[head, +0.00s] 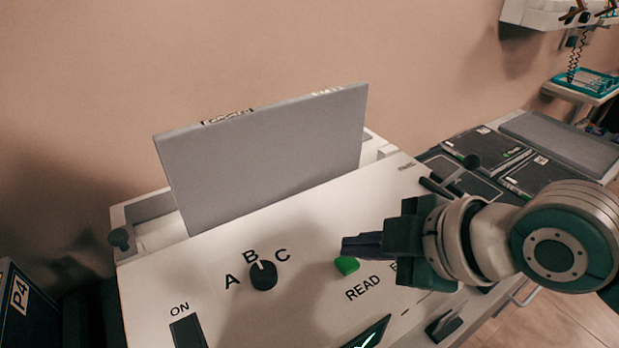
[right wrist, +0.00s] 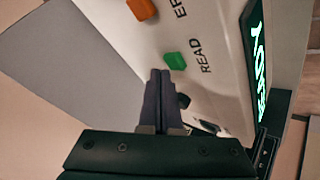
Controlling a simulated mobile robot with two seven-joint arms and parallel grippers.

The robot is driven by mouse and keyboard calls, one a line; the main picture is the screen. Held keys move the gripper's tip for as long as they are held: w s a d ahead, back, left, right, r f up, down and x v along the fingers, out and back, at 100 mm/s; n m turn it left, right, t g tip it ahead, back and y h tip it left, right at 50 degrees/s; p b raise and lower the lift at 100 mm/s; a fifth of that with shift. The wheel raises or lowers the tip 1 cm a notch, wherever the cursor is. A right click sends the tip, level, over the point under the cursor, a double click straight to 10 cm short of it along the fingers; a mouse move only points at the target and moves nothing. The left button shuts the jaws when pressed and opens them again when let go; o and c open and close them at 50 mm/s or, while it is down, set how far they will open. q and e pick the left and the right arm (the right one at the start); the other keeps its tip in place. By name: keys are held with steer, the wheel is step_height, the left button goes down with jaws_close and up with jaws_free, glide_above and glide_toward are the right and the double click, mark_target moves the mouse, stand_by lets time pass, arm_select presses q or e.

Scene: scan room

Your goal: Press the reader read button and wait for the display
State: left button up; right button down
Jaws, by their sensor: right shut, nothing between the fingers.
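The reader's white sloped panel (head: 310,240) fills the lower middle of the head view. Its green READ button (head: 347,265) sits right of the dial; it also shows in the right wrist view (right wrist: 176,61). My right gripper (head: 346,245) is shut and empty, its fingertips right by the button; the tips also show in the right wrist view (right wrist: 160,75). I cannot tell whether they touch it. The display (head: 368,336) is cut off at the bottom edge; in the right wrist view it (right wrist: 258,60) shows lit green characters, seen at a steep angle and unreadable. My left gripper is out of view.
A black dial (head: 263,275) marked A, B, C and a dark ON switch (head: 188,333) sit on the panel. An orange button (right wrist: 142,9) is beside the green one. A grey upright plate (head: 265,155) stands behind the panel. Dark trays (head: 470,145) lie to the right.

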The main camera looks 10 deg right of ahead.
mark_target(357, 266)
steer(key=shift+f, duration=0.25)
steer(key=shift+f+b, duration=0.45)
steer(key=shift+f, duration=0.1)
stand_by(0.5)
stand_by(0.4)
steer(key=shift+r+p, duration=1)
steer(key=shift+p, duration=0.05)
step_height(357, 266, up, 5)
steer(key=p, duration=0.5)
